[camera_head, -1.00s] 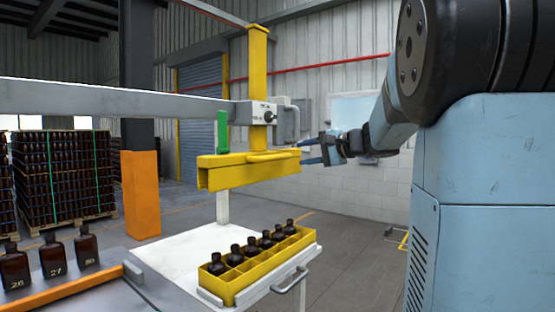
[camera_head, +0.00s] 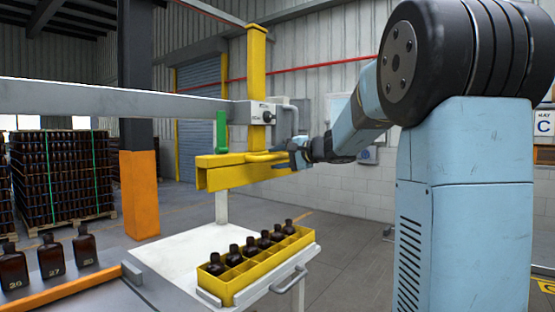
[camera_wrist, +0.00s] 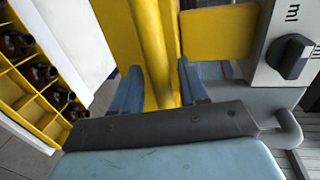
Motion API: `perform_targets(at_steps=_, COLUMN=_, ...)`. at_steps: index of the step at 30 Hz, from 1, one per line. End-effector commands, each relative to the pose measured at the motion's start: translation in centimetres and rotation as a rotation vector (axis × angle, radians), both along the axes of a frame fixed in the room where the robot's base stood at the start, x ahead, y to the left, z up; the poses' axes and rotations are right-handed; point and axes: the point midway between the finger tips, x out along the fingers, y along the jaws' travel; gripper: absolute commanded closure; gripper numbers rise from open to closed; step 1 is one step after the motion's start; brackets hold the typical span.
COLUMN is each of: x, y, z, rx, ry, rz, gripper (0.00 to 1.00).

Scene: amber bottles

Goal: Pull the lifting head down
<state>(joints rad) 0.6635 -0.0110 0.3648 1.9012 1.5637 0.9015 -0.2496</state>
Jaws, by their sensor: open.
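The yellow lifting head (camera_head: 225,172) hangs from a yellow vertical post (camera_head: 257,72), raised above the crate of bottles. A yellow bar handle (camera_head: 262,156) runs along its side. My gripper (camera_head: 288,155) is at the right end of this handle in the head view. In the wrist view my gripper (camera_wrist: 160,95) is open, with its two blue fingers on either side of a yellow bar (camera_wrist: 165,50). I cannot tell whether the fingers touch it.
A yellow divided crate (camera_head: 262,268) with several amber bottles stands on a white table (camera_head: 185,252) below the head. A control box with a black knob (camera_wrist: 290,57) is close to my gripper. Numbered bottles (camera_head: 50,256) stand at left behind an orange rail.

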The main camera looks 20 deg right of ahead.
Motion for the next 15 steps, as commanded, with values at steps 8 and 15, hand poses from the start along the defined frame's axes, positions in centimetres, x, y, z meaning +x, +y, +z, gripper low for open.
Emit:
perform_targets(at_steps=8, x=-0.02, y=-0.04, z=0.00, rx=0.000, ry=0.000, rz=0.000, gripper=0.79)
perform_targets(at_steps=15, x=-0.03, y=-0.09, z=-0.08, rx=0.000, ry=0.001, rz=0.000, gripper=1.00)
